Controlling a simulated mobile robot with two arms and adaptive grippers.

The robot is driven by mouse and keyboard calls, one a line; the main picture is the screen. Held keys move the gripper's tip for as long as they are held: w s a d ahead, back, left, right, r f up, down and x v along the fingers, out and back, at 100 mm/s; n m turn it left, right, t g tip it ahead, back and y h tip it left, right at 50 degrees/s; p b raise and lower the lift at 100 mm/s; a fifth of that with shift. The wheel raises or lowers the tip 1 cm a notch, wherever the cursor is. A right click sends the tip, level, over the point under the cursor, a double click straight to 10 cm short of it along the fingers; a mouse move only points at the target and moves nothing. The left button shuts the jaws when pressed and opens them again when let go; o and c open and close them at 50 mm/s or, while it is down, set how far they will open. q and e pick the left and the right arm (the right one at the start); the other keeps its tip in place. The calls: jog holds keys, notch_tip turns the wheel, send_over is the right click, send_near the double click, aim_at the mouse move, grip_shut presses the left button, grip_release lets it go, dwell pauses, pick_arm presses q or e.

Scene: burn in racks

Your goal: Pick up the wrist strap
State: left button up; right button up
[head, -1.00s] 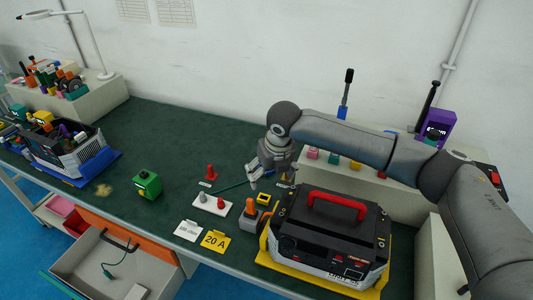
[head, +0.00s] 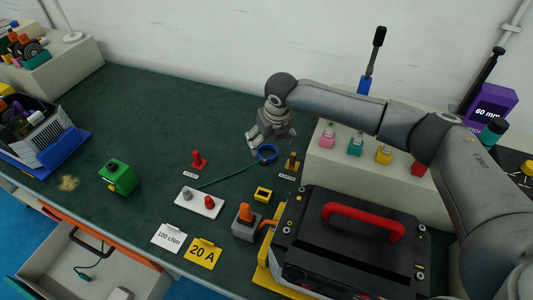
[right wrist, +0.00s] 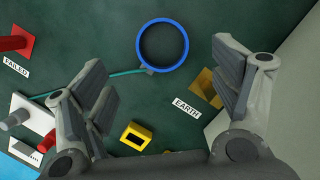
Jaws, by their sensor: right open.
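The wrist strap (head: 268,153) is a blue ring with a thin green cord, lying on the dark green bench mat. In the right wrist view the blue ring (right wrist: 163,22) lies beyond and between my fingertips, with its cord running left. My right gripper (head: 268,148) is open above the strap, close behind the ring in the head view. In the right wrist view its two fingers (right wrist: 165,75) are spread wide, with nothing between them touching the ring. My left gripper is not in view.
A brass post labelled EARTH (right wrist: 205,84) stands right of the ring. A red post (head: 198,160) stands left. A yellow block (head: 262,194), a white plate (head: 199,203) and a large black unit with a red handle (head: 350,249) are nearer. A grey shelf (head: 318,172) is right.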

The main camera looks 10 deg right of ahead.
aim_at(267, 155)
jog(key=shift+w+f, duration=0.2)
jog(key=shift+f, duration=0.4)
jog(key=p+x, duration=0.1)
jog(key=x, duration=0.3)
jog(key=shift+s+d+f, duration=0.1)
jog(key=shift+f, duration=0.3)
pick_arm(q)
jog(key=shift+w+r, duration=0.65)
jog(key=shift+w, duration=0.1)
pick_arm(e)
jog(key=shift+c, duration=1.2)
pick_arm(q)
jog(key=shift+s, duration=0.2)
pick_arm(e)
jog(key=c, duration=0.8)
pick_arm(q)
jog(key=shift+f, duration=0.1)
pick_arm(e)
jog(key=shift+r, duration=0.15)
